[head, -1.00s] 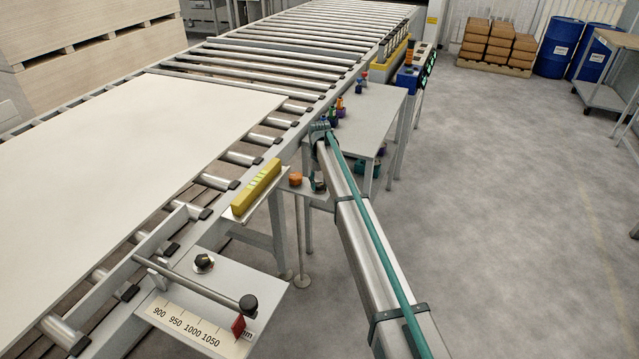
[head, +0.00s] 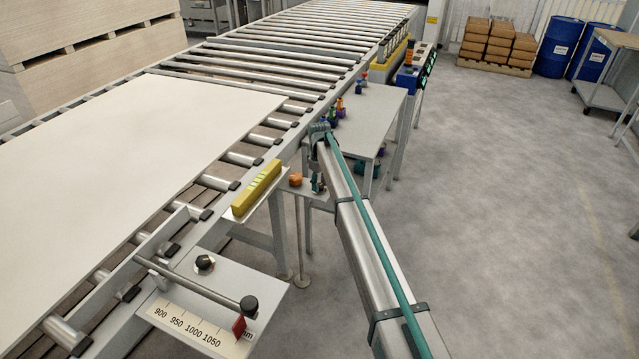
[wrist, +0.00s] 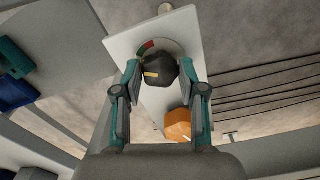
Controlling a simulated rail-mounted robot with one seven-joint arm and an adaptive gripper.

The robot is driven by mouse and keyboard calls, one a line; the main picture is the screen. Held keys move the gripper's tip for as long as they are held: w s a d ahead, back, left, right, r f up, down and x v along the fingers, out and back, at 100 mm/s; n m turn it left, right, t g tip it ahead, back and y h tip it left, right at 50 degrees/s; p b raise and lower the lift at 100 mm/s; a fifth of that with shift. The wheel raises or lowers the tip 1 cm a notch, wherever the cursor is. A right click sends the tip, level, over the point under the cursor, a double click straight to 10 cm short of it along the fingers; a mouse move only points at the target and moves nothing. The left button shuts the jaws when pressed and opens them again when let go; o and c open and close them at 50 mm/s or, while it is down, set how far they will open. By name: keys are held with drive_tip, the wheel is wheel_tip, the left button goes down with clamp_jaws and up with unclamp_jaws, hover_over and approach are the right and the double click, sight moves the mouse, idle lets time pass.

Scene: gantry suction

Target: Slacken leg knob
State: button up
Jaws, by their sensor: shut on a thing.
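A black faceted knob (wrist: 159,70) with a yellow mark sits on a pale plate (wrist: 125,45) in the wrist view; it looks like the leg knob. A round dial with red and green parts (wrist: 146,48) shows at its far side. My gripper (wrist: 160,75) has one finger on each side of the knob and is shut on it. In the head view my gripper (head: 318,186) is at the small plate beside the conveyor, and it hides the black knob there.
An orange knob (wrist: 178,125) stands close by on the same plate, near my right finger; it also shows in the head view (head: 295,180). A yellow block (head: 256,188) lies on a ledge to the left. A grey table (head: 370,120) stands behind my arm.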

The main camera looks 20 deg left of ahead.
drive_tip(key=shift+n, duration=0.9)
drive_tip(key=o, duration=1.1)
drive_tip(key=shift+o, duration=0.2)
drive_tip(key=shift+r, duration=0.1)
wheel_tip(320, 180, up, 12)
